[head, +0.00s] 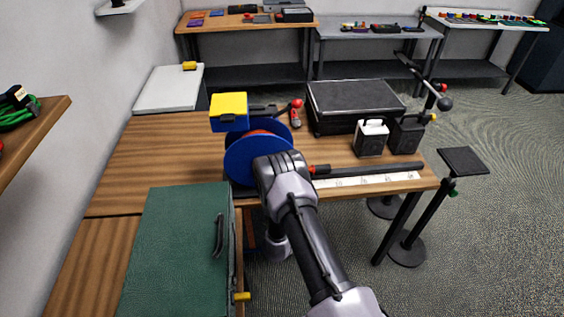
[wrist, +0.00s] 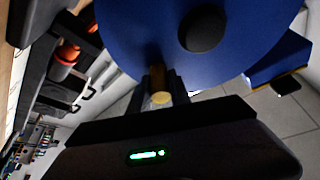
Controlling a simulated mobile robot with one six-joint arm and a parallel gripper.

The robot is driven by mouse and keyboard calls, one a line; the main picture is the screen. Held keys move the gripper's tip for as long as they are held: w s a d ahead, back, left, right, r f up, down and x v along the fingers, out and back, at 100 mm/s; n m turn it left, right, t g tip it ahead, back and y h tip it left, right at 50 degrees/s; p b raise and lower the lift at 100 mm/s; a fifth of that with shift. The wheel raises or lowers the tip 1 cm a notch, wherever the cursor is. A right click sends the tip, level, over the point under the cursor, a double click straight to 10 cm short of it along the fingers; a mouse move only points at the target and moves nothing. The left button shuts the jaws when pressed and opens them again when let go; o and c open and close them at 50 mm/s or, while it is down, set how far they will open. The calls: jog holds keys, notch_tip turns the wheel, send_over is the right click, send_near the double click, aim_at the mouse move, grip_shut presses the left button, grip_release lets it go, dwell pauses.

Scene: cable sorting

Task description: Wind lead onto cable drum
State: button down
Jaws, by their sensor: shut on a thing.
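The blue cable drum (head: 238,158) stands on the wooden bench, its near flange facing my arm. A strip of orange-red (head: 262,132), perhaps the lead, shows between its flanges. In the wrist view the flange (wrist: 130,40) fills the top, with a black hub (wrist: 203,28). My gripper (wrist: 160,88) is shut on a tan crank knob (wrist: 160,98) in front of the flange. In the head view my wrist hides the fingers and knob. The lead's free end cannot be made out.
A black bar with an orange end (head: 345,169) lies by a white marked strip (head: 372,182) at the front edge. A black case (head: 355,97), two small boxes and a yellow-blue box (head: 229,110) surround the drum. A green case (head: 175,240) stands at front left.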

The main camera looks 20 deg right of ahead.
jog(key=shift+f+m, duration=0.25)
jog(key=shift+m, duration=0.35)
jog(key=shift+f, duration=0.1)
jog(key=c, duration=1.2)
grip_release()
jog(key=p+v, duration=1.2)
jog(key=p, duration=0.3)
